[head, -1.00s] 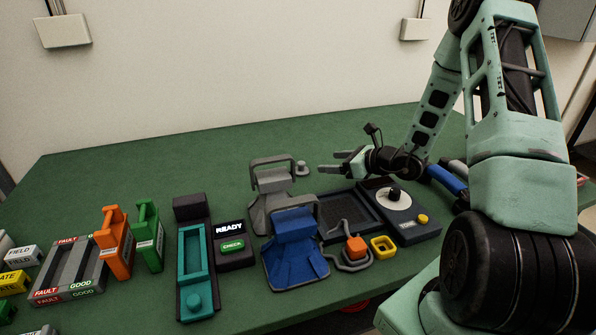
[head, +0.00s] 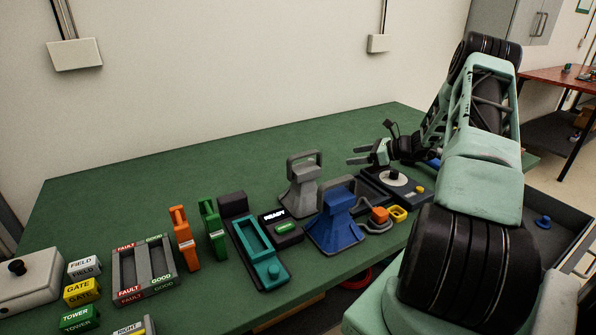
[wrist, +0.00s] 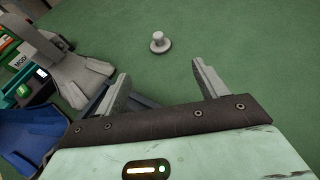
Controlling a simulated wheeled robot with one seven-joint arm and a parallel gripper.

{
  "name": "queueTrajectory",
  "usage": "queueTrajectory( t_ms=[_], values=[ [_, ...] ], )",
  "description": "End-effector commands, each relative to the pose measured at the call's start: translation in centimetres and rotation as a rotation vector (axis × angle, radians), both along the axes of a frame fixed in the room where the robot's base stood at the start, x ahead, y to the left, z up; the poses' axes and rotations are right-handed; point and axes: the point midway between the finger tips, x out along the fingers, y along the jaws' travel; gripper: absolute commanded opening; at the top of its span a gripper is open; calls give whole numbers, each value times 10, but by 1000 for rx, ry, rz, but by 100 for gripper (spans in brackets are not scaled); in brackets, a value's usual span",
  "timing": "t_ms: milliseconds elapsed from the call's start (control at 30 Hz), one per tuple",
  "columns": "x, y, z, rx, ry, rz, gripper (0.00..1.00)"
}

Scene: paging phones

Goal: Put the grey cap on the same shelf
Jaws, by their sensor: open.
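A grey cap (wrist: 158,42), a round base with a knob on top, stands on the green table in the wrist view. It lies just beyond my gripper (wrist: 160,76), roughly in line with the gap between the fingers, and nothing touches it. My gripper is open and empty. In the head view my gripper (head: 352,155) is over the far part of the table, right of the grey stand (head: 302,195). I cannot make out the cap in the head view; the grey stand may hide it. No shelf is clearly identifiable as the one named.
The blue stand (head: 333,222) is in front of the grey one. A teal tray (head: 255,240), green block (head: 213,230), orange block (head: 184,240) and fault/good rack (head: 118,285) stand left. The back left table is clear.

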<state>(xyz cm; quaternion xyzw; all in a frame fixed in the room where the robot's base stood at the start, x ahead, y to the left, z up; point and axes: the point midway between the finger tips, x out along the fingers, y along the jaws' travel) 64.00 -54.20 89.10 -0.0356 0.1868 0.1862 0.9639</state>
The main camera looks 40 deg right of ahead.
Motion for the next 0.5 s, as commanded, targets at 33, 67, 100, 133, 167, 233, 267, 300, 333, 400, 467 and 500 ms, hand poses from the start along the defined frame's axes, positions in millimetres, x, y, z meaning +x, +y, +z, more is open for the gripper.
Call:
queueTrajectory(
  t_ms=[33, 67, 100, 133, 167, 233, 267, 300, 333, 400, 467, 500],
  values=[
    [-3, -6, 0, -3, 4, -4, 72],
    [-4, -8, 0, -5, 6, -3, 72],
    [-3, -9, -1, -4, 8, -3, 72],
    [-2, -8, -2, -5, 9, -3, 72],
    [1, -7, -3, -5, 10, -2, 72],
    [11, -3, -7, -3, 9, 1, 72],
    [16, 0, -9, -2, 9, 1, 72],
    [23, 3, -12, -2, 9, 1, 72],
    [29, 5, -15, -2, 10, 1, 72],
    [41, 10, -20, -2, 9, 0, 72],
    [52, 14, -25, -3, 9, 1, 72],
    [59, 17, -28, -4, 9, 0, 72]
  ],
)
